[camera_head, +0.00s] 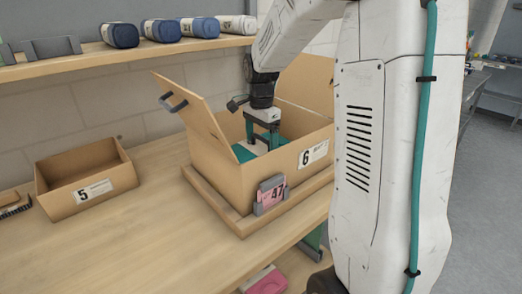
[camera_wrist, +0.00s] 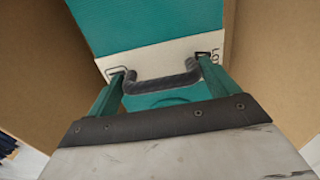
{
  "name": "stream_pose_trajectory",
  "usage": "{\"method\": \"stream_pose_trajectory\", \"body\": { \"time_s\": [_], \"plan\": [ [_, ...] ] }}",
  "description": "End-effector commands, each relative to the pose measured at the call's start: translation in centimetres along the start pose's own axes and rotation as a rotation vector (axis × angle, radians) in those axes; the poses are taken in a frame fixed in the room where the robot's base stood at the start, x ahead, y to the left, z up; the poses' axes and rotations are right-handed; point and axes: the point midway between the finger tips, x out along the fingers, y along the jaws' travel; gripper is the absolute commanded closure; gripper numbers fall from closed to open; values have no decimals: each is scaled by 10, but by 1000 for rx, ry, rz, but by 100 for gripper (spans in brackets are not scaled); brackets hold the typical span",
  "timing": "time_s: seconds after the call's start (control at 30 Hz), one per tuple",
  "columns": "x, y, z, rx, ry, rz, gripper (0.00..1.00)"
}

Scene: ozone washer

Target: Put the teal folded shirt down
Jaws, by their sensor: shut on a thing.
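The teal folded shirt (camera_head: 243,153) is inside the open cardboard box marked 6 (camera_head: 285,170), partly hidden by the box's front wall and my gripper. In the wrist view the shirt (camera_wrist: 150,28) has a pale band with a dark grey handle (camera_wrist: 163,84). My gripper (camera_head: 262,141) reaches down into the box from above. In the wrist view my gripper (camera_wrist: 165,85) has its two green fingers at the ends of the handle, shut on it. Whether the shirt touches the box floor is hidden.
The box sits in a wooden tray (camera_head: 243,228) with a pink 47 card (camera_head: 271,194) in front. Its left flap (camera_head: 188,108) stands up and outward. A smaller box marked 5 (camera_head: 85,182) stands left. Rolled cloths (camera_head: 160,30) lie on the shelf (camera_head: 85,62) above. The front bench is clear.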

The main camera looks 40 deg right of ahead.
Motion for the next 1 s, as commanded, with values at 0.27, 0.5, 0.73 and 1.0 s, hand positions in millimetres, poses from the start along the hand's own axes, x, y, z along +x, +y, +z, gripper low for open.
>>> {"method": "stream_pose_trajectory", "body": {
  "time_s": [0.27,0.5,0.73,1.0],
  "plan": [
    [34,0,0,0,-1,3,58],
    [34,0,0,0,0,1,58],
    [36,0,0,0,0,1,0],
    [29,0,0,0,0,0,0]
  ]
}}
